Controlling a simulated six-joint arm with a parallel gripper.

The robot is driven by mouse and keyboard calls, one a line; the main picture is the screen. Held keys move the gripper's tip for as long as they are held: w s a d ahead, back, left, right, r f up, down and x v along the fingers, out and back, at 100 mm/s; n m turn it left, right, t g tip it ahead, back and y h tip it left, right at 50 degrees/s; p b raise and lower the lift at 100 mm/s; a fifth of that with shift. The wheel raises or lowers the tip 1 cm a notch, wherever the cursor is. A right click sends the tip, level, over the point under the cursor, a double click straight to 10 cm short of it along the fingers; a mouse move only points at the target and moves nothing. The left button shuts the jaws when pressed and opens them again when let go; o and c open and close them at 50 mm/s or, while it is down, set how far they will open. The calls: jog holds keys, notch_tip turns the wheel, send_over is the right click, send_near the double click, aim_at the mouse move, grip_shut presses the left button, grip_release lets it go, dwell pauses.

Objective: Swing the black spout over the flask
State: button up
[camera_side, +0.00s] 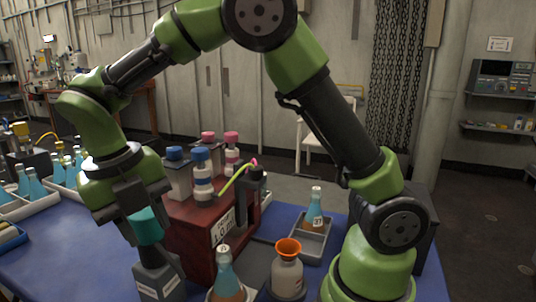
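A black spout part (250,190) stands at the right end of a red box (196,228), with a yellow-green tube and a pink tip at its top. A flask (226,280) with blue and orange-brown contents stands in front of the box. A pale flask with an orange funnel (287,276) stands to its right. A small blue flask marked 37 (314,212) stands in a grey tray.
More blue flasks (34,185) fill a tray at the far left. The blue tabletop (70,250) is clear at the front left.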

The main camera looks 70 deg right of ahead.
notch_tip(320, 180, up, 4)
jog(key=t+y, duration=0.2)
jog(key=y, duration=0.2)
send_near(168, 261)
jog(key=f, duration=0.2)
jog(key=a+f, duration=0.1)
jog(key=f, duration=0.2)
jog(key=w+f, duration=0.1)
jog(key=f, duration=0.2)
jog(key=shift+a+f, duration=0.25)
jog(key=shift+a, duration=0.1)
jog(key=w+a+m+t+h, duration=0.15)
jog(key=w+a+m, duration=0.35)
jog(key=m, duration=0.7)
jog(key=w+r+v, duration=0.1)
jog(key=w+v, duration=0.1)
jog(key=v, duration=0.9)
jog(key=s+d+r+m+t, duration=0.1)
jog(key=s+d+m, duration=0.2)
jog(key=s+m, duration=0.3)
jog(key=s+d+r+m+t+y, duration=0.1)
jog(key=s+d+r+m+t, duration=0.1)
jog(key=s+m, duration=0.4)
jog(key=s+d+r+m+t, duration=0.1)
jog(key=s+d+m, duration=0.3)
jog(key=s+m, duration=0.3)
jog(key=m, duration=0.3)
jog(key=shift+d+r+t, duration=0.2)
jog(key=shift+d+t, duration=0.15)
jog(key=shift+d, duration=0.05)
